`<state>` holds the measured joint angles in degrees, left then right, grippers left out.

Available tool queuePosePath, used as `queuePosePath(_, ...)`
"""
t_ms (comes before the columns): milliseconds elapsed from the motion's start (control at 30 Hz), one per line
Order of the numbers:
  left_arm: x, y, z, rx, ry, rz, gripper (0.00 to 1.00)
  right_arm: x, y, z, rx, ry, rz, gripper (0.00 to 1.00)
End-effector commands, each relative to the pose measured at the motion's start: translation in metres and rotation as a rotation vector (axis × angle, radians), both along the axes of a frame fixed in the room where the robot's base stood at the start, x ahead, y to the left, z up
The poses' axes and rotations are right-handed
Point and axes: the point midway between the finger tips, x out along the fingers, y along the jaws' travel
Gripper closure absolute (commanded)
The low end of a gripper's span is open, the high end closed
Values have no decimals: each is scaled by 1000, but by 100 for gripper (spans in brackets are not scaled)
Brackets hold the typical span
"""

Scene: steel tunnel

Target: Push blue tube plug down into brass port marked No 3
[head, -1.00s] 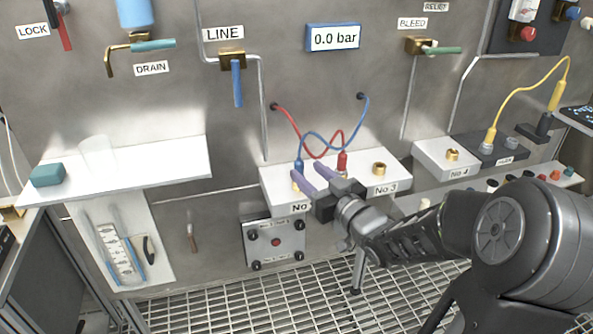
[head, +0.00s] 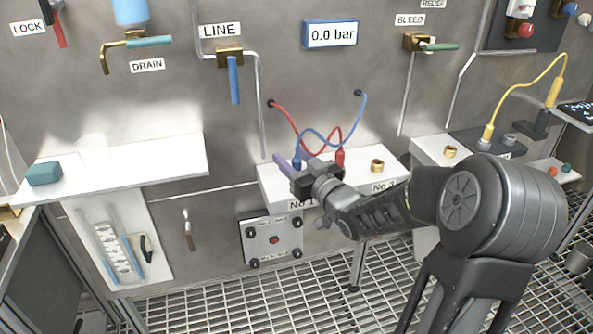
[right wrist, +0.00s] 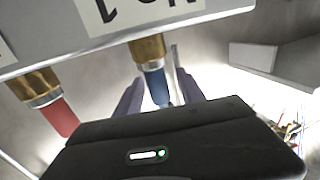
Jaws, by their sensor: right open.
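The blue tube plug (head: 297,163) stands in the left brass port of the white block (head: 265,178), and a blue tube loops from it. In the right wrist view the blue plug (right wrist: 157,86) sits in a brass port by a tag ending in 1. My open right gripper (head: 294,164) is at this plug; its purple fingers lie on either side, with contact unclear. The brass port No 3 (head: 377,165) is empty at the block's right; its tag is partly hidden by my arm. My left gripper is out of view.
A red plug (head: 340,158) stands in the middle port, between the blue plug and port No 3. Its red tube crosses the blue one. Another block with a brass port (head: 450,152) stands to the right. A white shelf (head: 150,172) is at left.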

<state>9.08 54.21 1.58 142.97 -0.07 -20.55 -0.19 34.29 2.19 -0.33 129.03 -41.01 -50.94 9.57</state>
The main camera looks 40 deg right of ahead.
Motion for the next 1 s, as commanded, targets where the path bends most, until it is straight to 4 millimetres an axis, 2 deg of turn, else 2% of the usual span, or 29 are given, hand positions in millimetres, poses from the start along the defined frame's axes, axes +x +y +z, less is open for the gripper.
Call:
queuePosePath(133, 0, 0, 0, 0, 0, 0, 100, 10, -1, 0, 1, 1, 0, 53)
queuePosePath(700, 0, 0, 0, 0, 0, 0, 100, 10, -1, 0, 0, 0, -1, 53)
queuePosePath(1000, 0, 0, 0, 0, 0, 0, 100, 10, -1, 0, 0, 0, -1, 78)
